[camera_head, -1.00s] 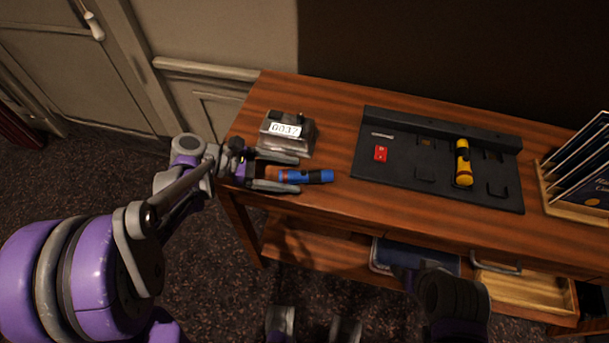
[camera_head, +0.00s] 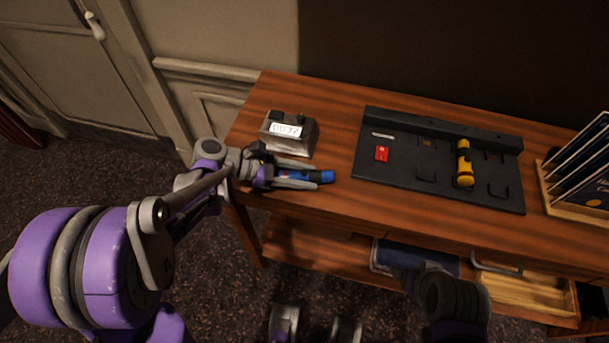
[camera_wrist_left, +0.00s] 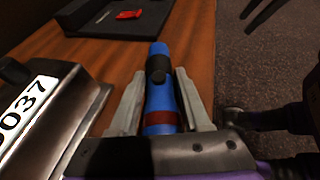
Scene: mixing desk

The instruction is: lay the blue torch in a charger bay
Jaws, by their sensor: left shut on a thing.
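The blue torch (camera_head: 326,176) lies at the left end of the desk, its head pointing right. My left gripper (camera_head: 303,175) has its fingers on both sides of the torch and is shut on it. In the left wrist view the blue torch (camera_wrist_left: 160,95) lies lengthwise between the two fingers, with a dark collar and a red band. The dark charger tray (camera_head: 400,182) is on the desk to the right. A yellow torch (camera_head: 463,163) lies in one of its bays; bays beside it look empty. My right gripper is not clearly shown.
A counter box (camera_head: 288,133) reading 0037 stands just behind the left gripper. A red tag (camera_head: 382,154) lies on the charger's left part. A rack of upright folders (camera_head: 575,175) stands at the right. Bare desk lies between torch and charger.

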